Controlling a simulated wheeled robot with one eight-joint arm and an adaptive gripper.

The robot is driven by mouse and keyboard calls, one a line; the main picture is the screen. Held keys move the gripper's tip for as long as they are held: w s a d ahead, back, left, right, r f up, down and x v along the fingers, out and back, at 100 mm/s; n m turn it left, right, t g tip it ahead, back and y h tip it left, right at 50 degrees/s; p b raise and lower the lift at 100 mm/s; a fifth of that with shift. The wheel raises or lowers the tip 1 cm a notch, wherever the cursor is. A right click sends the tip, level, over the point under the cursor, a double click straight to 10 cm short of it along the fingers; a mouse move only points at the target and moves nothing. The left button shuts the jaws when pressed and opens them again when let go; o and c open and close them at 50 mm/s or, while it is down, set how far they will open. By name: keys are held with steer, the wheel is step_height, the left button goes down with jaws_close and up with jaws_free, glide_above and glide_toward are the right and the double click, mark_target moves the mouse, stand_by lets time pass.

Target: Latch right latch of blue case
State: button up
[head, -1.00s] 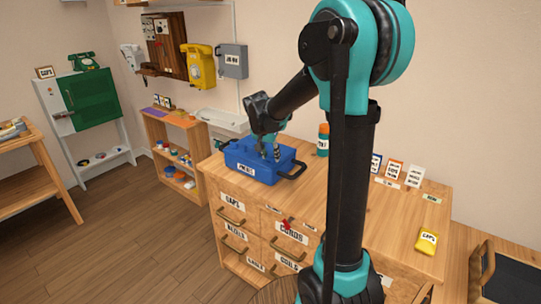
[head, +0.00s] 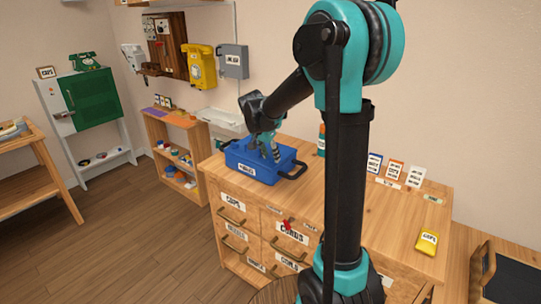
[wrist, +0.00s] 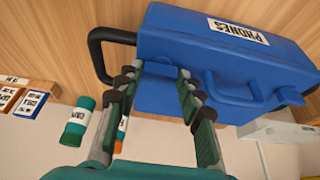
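The blue case (head: 258,166), labelled PHONES, stands on the wooden cabinet top. In the wrist view the case (wrist: 175,38) fills the upper right, with its label upside down. A black side handle (wrist: 97,55) and a blue carry handle (wrist: 235,97) show there. A blue tab (wrist: 290,97) juts out at the right; I cannot tell if it is a latch. My gripper (wrist: 158,72) is open, its two fingers apart over the case near the black-handle end. It points down at the case in the head view (head: 268,152). Contact and the right latch's state are unclear.
Small label cards (head: 393,172) stand farther right. A yellow packet (head: 427,242) lies near the right edge. The cabinet top (head: 350,205) is otherwise mostly clear.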

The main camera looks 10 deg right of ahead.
steer(key=o, duration=0.3)
steer(key=shift+o, duration=0.2)
steer(key=v, duration=1.2)
steer(key=s+d+f+n+y, duration=0.1)
steer(key=s+d+f+n, duration=0.3)
steer(key=s+f, duration=0.5)
steer(key=shift+s+d+f, duration=0.25)
steer(key=shift+s+d, duration=0.5)
steer(key=shift+d, duration=0.05)
steer(key=s+f+n, duration=0.1)
steer(key=s+f, duration=0.3)
steer(key=s, duration=0.1)
steer(key=s+d+f+n+y, duration=0.1)
steer(key=s+f+n, duration=0.1)
steer(key=s, duration=0.3)
steer(key=s+d+f+n+t+y, duration=0.1)
steer(key=s+f+n, duration=0.1)
steer(key=s+f, duration=0.3)
steer(key=shift+d+f, duration=0.15)
steer(key=shift+f, duration=0.15)
steer(key=shift+c, duration=0.5)
